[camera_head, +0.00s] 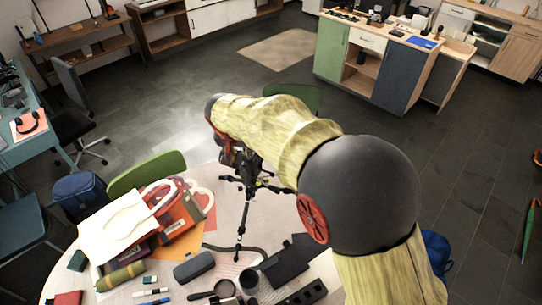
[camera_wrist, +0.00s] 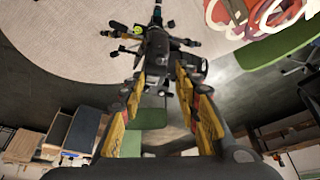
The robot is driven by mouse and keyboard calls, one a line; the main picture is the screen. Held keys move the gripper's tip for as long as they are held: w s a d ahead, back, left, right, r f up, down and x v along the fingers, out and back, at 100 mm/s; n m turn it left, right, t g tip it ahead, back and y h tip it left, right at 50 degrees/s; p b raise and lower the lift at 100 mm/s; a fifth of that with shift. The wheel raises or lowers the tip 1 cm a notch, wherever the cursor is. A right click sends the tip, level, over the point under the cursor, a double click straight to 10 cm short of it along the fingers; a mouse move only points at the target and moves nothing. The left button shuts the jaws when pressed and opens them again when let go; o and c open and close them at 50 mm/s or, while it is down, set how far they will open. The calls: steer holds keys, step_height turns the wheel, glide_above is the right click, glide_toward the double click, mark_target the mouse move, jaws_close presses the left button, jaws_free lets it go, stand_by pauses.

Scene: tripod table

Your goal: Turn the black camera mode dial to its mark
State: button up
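A black camera (camera_wrist: 157,48) on a tripod shows in the wrist view, just beyond and between my fingertips. In the head view the black tripod (camera_head: 241,212) stands on the round pale table (camera_head: 282,212), and my arm hides most of the camera. The mode dial and its mark are too small and dark to make out. My gripper (camera_wrist: 162,80) has its two yellow fingers apart at the camera, with a gap between them. I cannot tell whether either finger touches it. In the head view my gripper is mostly hidden behind my forearm.

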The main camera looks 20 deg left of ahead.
mark_target(244, 163)
steer(key=x, duration=0.8)
steer(key=shift+s, duration=0.1)
steer(key=shift+c, duration=1.2)
steer(key=shift+r, duration=0.1)
jaws_close()
